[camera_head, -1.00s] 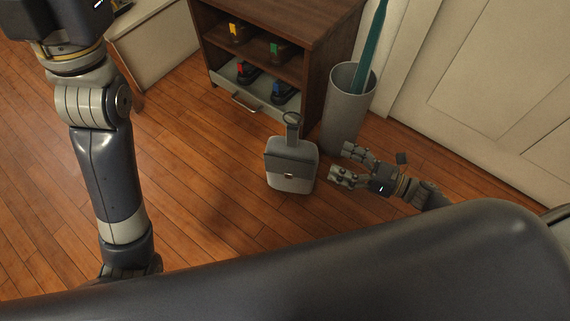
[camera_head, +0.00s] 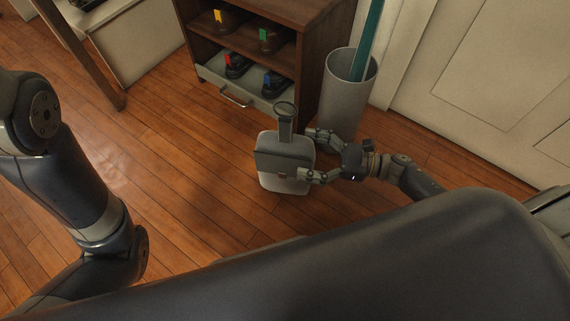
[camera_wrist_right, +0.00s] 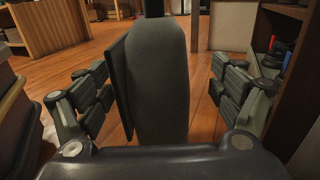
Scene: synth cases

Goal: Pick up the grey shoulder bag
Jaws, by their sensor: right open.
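The grey shoulder bag (camera_head: 284,154) stands upright on the wooden floor in the head view, with a dark flap and a strap loop (camera_head: 285,112) rising from its top. My right gripper (camera_head: 311,156) is open at the bag's right side, one finger toward its back and one toward its front. In the right wrist view the bag (camera_wrist_right: 158,80) is seen edge-on between the spread fingers. Gaps show on both sides, so the fingers appear apart from it. Of my left arm only links show; its gripper is out of view.
A brown shelf unit (camera_head: 308,62) holding shoes with coloured tags stands behind the bag, its lower tray (camera_head: 231,90) partly out. A grey bin (camera_head: 343,100) with a teal umbrella (camera_head: 369,40) stands behind my right gripper. The floor left of the bag is clear.

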